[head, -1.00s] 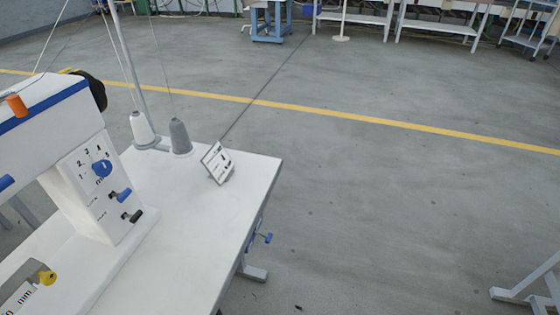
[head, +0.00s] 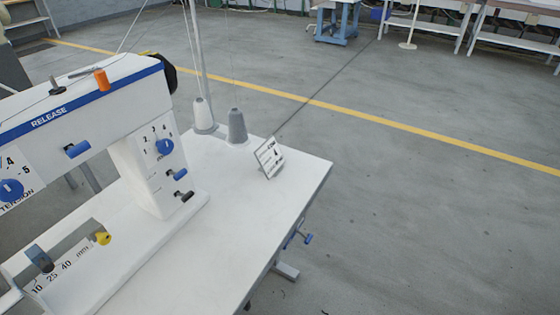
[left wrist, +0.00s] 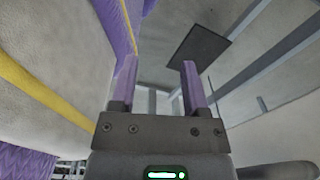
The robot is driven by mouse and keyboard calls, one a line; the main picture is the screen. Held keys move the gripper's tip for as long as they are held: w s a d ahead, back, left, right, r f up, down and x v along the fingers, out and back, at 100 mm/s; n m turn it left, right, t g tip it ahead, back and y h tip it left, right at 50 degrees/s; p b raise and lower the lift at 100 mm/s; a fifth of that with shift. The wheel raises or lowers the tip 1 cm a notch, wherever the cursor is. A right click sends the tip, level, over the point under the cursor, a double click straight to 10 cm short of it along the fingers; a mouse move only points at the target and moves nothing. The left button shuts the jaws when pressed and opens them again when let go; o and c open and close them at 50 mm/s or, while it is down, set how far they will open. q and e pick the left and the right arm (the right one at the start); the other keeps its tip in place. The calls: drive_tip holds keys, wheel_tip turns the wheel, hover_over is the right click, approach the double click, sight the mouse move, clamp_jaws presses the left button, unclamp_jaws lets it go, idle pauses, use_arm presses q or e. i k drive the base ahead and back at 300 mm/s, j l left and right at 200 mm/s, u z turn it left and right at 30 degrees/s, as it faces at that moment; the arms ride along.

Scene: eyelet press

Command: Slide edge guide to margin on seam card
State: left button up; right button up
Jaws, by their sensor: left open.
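The seam card (head: 268,158) is a small white printed card tilted up on the table's right part; its print is too small to read. A scale strip (head: 66,265) marked 10, 25, 40 and mm lies at the lower left of the sewing machine (head: 145,150). A blue-grey block (head: 39,258), which looks like the edge guide, stands at the strip's 10 end. A yellow knob (head: 103,238) is at its other end. My left gripper (left wrist: 158,75) is open and empty in the left wrist view, away from these things. My right gripper is not in view.
The left wrist view shows a dark square panel (left wrist: 198,45) and grey beams beyond the fingers.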

sight(37, 254)
drive_tip(key=u, duration=1.8)
drive_tip(key=l+u, duration=0.2)
drive_tip(key=k+l, duration=0.05)
